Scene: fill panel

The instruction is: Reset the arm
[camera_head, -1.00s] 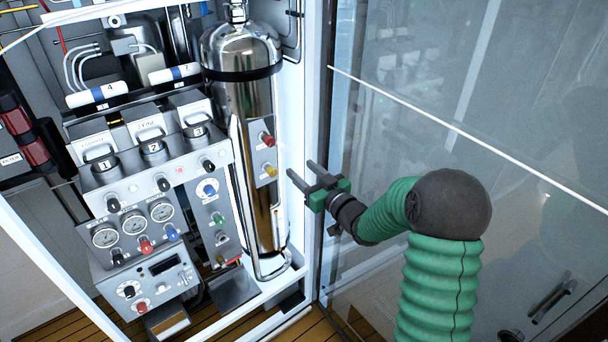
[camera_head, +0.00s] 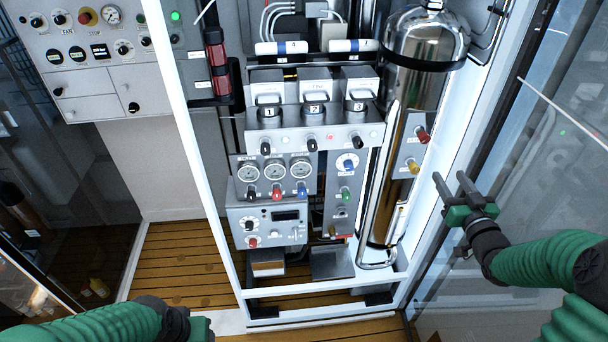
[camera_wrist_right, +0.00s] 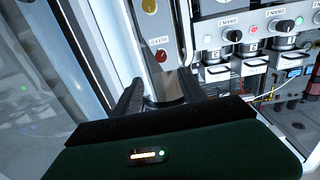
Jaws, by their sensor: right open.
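My right arm, green and ribbed, comes in from the right in the head view. Its gripper (camera_head: 451,177) is open and empty, with two dark parallel fingers. They point up and left beside the polished metal cylinder (camera_head: 375,215), apart from it in the picture. In the right wrist view the two fingers (camera_wrist_right: 160,88) are spread with nothing between them. A red knob (camera_wrist_right: 161,55) shows just beyond them. My left arm enters at the bottom left of the head view. Only the body of its gripper (camera_head: 200,328) shows there; its fingers cannot be made out.
A white-framed cabinet holds the fill panel (camera_head: 318,135) with gauges (camera_head: 275,170), knobs and several numbered blocks. A glass door (camera_head: 500,220) stands at the right, close to my right arm. A grey control box (camera_head: 95,60) hangs at the upper left. Wooden floor (camera_head: 180,265) lies below.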

